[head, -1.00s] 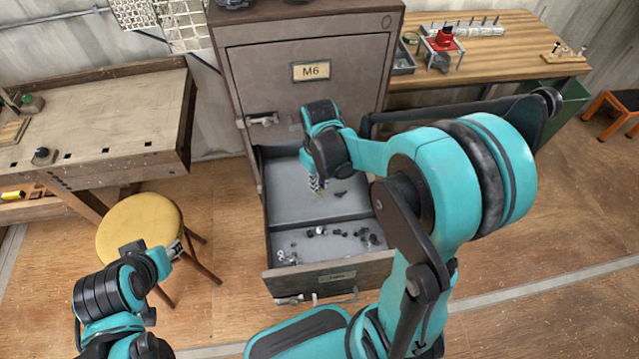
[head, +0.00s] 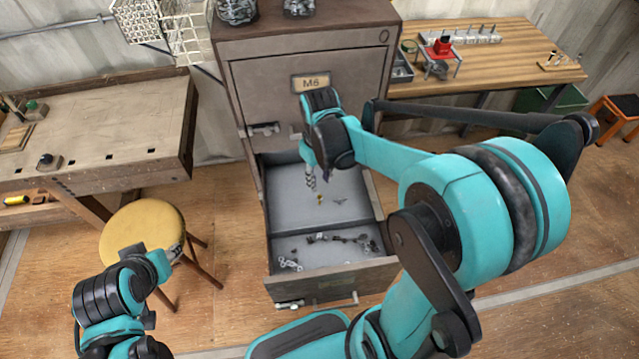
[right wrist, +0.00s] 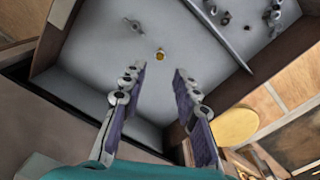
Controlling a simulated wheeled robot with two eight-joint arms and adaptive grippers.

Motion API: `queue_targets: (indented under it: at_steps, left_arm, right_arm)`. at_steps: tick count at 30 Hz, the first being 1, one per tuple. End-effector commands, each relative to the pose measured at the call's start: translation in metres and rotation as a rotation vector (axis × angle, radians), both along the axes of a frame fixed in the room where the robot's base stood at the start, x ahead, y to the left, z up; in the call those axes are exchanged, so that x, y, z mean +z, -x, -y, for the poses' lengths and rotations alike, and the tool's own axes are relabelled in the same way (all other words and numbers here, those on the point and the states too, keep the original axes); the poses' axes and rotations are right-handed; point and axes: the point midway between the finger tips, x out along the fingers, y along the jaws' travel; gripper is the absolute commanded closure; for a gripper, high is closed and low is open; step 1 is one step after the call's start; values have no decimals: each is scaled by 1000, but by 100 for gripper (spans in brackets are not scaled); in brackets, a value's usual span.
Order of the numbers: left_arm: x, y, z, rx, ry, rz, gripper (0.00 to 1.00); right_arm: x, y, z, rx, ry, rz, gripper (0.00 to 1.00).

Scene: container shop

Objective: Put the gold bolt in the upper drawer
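The gold bolt (head: 320,199) is in the rear compartment of the open lower drawer (head: 340,289). It also shows in the right wrist view (right wrist: 160,55), small and round, a little beyond the fingertips. My right gripper (head: 311,181) is over that compartment. In the right wrist view (right wrist: 158,78) its fingers are apart with nothing between them. The upper drawer (head: 275,95), labelled M6, is shut, with a handle (head: 264,129) at its lower left. My left gripper (head: 178,250) is in front of the yellow stool; its fingers are too unclear to read.
A grey wing-shaped piece (right wrist: 133,25) lies near the bolt. Several dark and silver parts (head: 325,240) lie in the drawer's front compartment. The yellow stool (head: 142,225) stands left of the drawer. Workbenches flank the cabinet (head: 310,32). Glass jars (head: 236,10) stand on top.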

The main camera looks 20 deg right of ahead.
Motion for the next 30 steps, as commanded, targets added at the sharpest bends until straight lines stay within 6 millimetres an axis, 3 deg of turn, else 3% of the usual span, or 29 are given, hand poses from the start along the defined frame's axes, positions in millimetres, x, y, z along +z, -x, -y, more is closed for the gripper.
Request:
queue_targets:
  at_steps: [1, 6, 14, 22, 30]
  left_arm:
    - [8, 0, 0, 0, 0, 0, 62]
    - [16, 0, 0, 0, 0, 0, 62]
    - [20, 0, 0, 0, 0, 0, 62]
    - [19, 0, 0, 0, 0, 0, 62]
    - [19, 0, 0, 0, 0, 0, 62]
  right_arm:
    - [15, 0, 0, 0, 0, 0, 70]
    - [44, 0, 0, 0, 0, 0, 70]
    - [64, 7, -3, -14, 3, 36, 70]
    - [89, 51, -19, -115, -6, 309, 70]
    - [92, 84, -31, -209, -56, 558, 70]
